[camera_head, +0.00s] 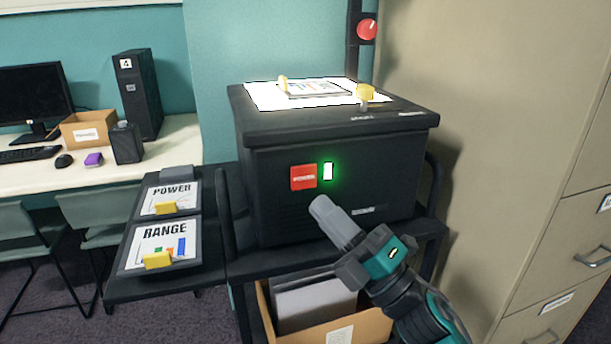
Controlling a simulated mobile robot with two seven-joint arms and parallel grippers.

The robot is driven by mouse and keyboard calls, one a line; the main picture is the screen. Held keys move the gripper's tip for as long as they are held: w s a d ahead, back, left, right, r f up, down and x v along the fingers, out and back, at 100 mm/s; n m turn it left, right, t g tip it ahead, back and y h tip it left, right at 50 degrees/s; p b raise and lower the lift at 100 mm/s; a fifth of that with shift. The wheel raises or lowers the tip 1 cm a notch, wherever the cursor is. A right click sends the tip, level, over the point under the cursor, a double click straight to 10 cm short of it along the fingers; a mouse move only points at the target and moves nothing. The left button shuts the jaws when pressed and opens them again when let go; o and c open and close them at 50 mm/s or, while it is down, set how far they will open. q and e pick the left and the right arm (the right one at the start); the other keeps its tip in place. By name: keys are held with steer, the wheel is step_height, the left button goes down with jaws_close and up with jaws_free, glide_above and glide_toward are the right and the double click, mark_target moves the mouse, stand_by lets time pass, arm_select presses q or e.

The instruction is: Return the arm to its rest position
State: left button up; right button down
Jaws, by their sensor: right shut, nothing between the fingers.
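My right gripper (325,207) is shut and empty. Its arm comes in from the lower right, and the fingertips are in front of the black box's front face, just below the red button and the green light. The black box (285,215) stands on a dark cart. On its front are a red button (303,176) with small white lettering and a lit green indicator (328,171). I cannot tell whether the fingertips touch the box. My left gripper is not in view.
A cardboard box (378,326) stands below the cart top. A tan filing cabinet (480,130) stands close at right. A white desk (180,150) with a computer is at far left.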

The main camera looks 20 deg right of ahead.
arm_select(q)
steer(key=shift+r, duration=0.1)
arm_select(e)
steer(key=shift+s, duration=0.1)
steer(key=s+d+f+m+g+h+p, duration=0.15)
steer(key=d+f+m+h+p, duration=0.25)
steer(key=f+m+h+p, duration=0.8)
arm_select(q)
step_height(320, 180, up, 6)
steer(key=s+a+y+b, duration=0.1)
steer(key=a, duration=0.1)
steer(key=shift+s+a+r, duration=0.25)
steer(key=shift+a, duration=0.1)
arm_select(e)
steer(key=s+f+m+g, duration=0.7)
steer(key=s+f+m, duration=0.5)
steer(key=shift+a, duration=0.4)
steer(key=shift+g, duration=0.25)
